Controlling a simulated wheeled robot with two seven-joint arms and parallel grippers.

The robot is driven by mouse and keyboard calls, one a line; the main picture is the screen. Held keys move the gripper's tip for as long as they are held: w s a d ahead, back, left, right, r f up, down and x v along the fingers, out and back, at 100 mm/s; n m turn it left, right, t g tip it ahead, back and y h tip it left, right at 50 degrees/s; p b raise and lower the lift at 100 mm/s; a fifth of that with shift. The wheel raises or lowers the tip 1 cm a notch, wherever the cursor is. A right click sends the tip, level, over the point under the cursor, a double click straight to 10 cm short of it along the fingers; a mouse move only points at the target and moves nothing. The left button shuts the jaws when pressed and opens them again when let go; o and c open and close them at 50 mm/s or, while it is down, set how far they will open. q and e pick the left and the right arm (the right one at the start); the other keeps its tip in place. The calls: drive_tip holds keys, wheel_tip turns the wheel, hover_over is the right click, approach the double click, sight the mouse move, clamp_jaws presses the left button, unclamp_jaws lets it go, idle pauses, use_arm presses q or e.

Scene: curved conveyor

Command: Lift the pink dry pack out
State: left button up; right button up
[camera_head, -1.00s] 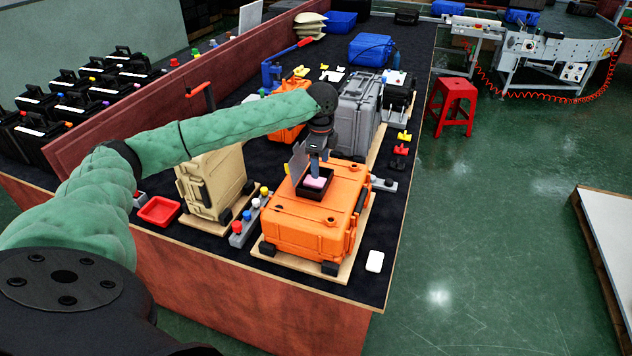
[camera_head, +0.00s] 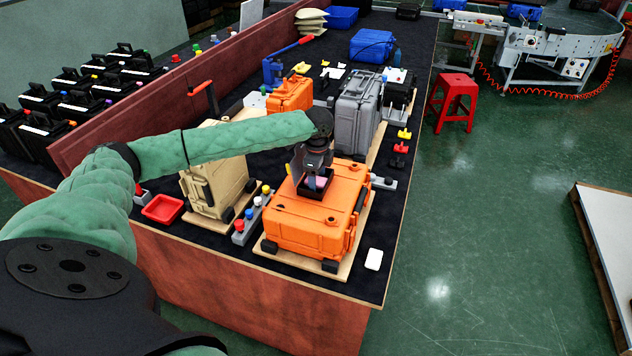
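The pink dry pack (camera_head: 321,182) lies in a small open black tray (camera_head: 304,190) on top of the orange case (camera_head: 300,230). Only part of the pack shows, because my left gripper covers the rest. My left gripper (camera_head: 313,182) points down into the tray, with its fingertips at the pack. The view is too small to tell whether the fingers are apart or closed on the pack. My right gripper is out of view.
A tan case (camera_head: 217,180) and a row of coloured knobs (camera_head: 248,222) stand left of the orange case, near a red tray (camera_head: 162,208). A grey case (camera_head: 357,105) stands behind it. A white card (camera_head: 374,260) lies at the table's right edge.

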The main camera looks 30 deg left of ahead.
use_arm(q)
drive_tip(key=c, duration=1)
drive_tip(key=shift+o, duration=0.2)
